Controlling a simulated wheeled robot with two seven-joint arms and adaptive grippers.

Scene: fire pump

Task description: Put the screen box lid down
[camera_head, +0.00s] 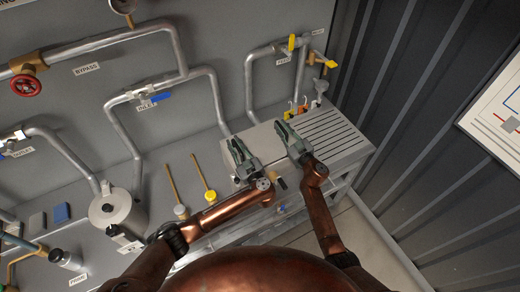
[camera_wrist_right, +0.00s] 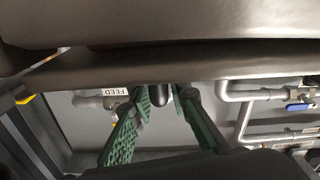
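The grey screen box (camera_head: 352,146) stands at the right end of the bench, with a slotted top on its right part and a plain grey panel on its left part. I cannot tell which panel is the lid or how far it is tilted. My left gripper (camera_head: 236,142) is over the plain panel, its fingers apart and empty. My right gripper (camera_head: 281,126) is beside it, near the left edge of the slots. In the right wrist view its green fingers (camera_wrist_right: 164,92) are apart, with a dark rounded piece visible between them. Contact with the box is unclear.
Pipes with a blue-handled valve (camera_head: 160,97) and yellow-handled valves (camera_head: 291,42) run behind the bench. A ribbed dark wall (camera_head: 430,90) closes the right side.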

